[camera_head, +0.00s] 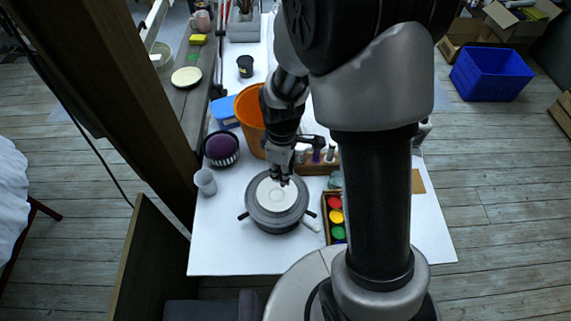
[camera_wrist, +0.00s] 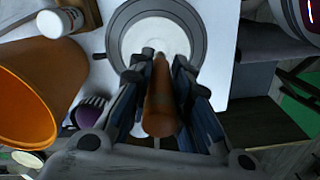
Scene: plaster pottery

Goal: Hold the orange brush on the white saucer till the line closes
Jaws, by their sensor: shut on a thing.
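The white saucer (camera_head: 277,194) lies on a round grey turntable (camera_head: 258,216) on the white table. It also shows at the top of the wrist view (camera_wrist: 171,33). My gripper (camera_head: 281,181) is over the saucer in the head view. In the wrist view my gripper (camera_wrist: 160,85) is shut on the orange brush (camera_wrist: 160,105), which points toward the saucer. The brush tip is at or just above the saucer; I cannot tell whether it touches. No painted line is clear on the white surface.
An orange bucket (camera_head: 249,117) and a dark bowl with a purple ball (camera_head: 220,148) stand behind left. A grey cup (camera_head: 205,182) is left of the turntable. A paint tray (camera_head: 336,217) is close on the right. The front of the white table (camera_head: 235,258) is clear.

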